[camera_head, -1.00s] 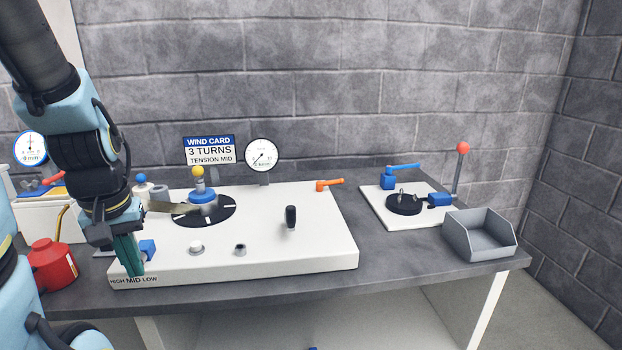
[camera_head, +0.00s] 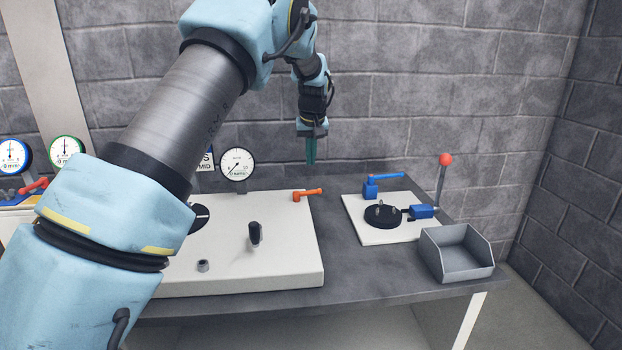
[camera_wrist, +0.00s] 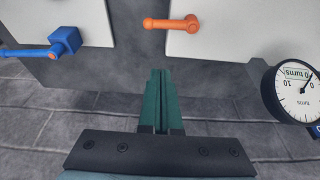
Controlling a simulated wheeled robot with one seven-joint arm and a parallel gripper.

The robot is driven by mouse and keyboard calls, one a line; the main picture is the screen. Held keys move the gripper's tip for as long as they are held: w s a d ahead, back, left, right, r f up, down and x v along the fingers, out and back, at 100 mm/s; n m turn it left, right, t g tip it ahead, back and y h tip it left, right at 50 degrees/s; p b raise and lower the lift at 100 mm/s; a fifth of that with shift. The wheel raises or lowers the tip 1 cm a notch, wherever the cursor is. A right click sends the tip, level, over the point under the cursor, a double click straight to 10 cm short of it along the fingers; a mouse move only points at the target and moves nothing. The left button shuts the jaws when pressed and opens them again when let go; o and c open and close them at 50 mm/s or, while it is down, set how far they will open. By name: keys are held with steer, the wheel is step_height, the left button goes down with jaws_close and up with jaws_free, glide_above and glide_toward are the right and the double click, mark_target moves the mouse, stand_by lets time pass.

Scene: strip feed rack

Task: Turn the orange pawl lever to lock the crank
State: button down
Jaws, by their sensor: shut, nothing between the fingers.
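The orange pawl lever (camera_head: 307,194) sits at the back right corner of the white board (camera_head: 285,270), its handle pointing right. My gripper (camera_head: 311,162) is shut and empty, pointing down above and behind the lever, apart from it. In the wrist view the orange lever (camera_wrist: 172,24) lies ahead of the shut green fingertips (camera_wrist: 161,74), with a gap between. The crank's black handle (camera_head: 255,234) stands upright on the board. My arm hides the board's left part.
A turns gauge (camera_head: 237,164) stands left of my gripper at the board's back. To the right is a white plate (camera_head: 365,229) with a blue lever (camera_head: 385,177) and a red-knobbed lever (camera_head: 443,180). A grey bin (camera_head: 460,262) stands at the table's right edge.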

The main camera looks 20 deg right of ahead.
steer(key=p+x, duration=0.3)
steer(key=x, duration=0.6)
steer(key=shift+w+d+f, duration=0.1)
steer(key=shift+f, duration=0.1)
steer(key=shift+s+p, duration=0.35)
steer(key=shift+p, duration=0.05)
steer(key=shift+s+a+r+p, duration=0.15)
steer(key=shift+s+a+p, duration=0.1)
steer(key=shift+s, duration=0.2)
steer(key=shift+s+a+r+p, duration=0.15)
steer(key=shift+s+p, duration=0.05)
steer(key=shift+s, duration=0.25)
steer(key=shift+s+a, duration=0.2)
steer(key=shift+s, duration=0.4)
steer(key=shift+f, duration=0.1)
